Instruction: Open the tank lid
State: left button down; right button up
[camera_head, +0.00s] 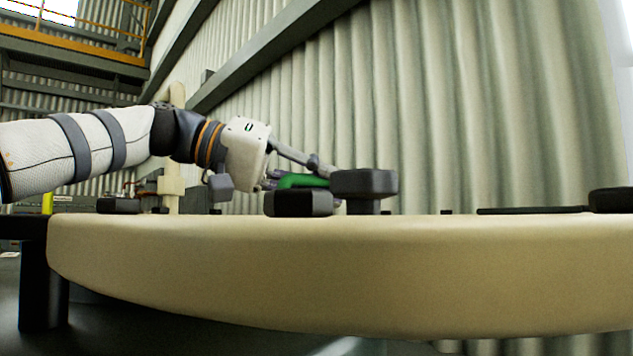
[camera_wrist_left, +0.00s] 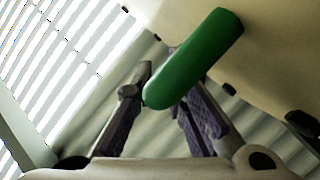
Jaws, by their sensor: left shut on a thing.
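The beige rounded lid or tank top (camera_head: 330,270) fills the lower part of the head view, seen nearly edge-on. It also shows at upper right in the left wrist view (camera_wrist_left: 283,48). A green handle (camera_head: 300,181) shows just above it, partly hidden by my gripper and dark blocks. My left gripper (camera_head: 303,173) reaches it from the left. In the left wrist view the rounded green bar (camera_wrist_left: 195,60) lies between the two grey fingers (camera_wrist_left: 163,100), which are shut on it. The lid's hinge and any gap under it cannot be made out. My right gripper is not in view.
A dark block (camera_head: 300,203) and a dark raised knob (camera_head: 363,184) stand on the beige surface near the handle. More dark fittings (camera_head: 612,199) sit at far right. A corrugated wall (camera_head: 480,100) rises behind, with an orange railing (camera_head: 75,48) at upper left.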

pick_arm(q)
jog(key=c, duration=1.9)
grip_release()
jog(key=v, duration=1.2)
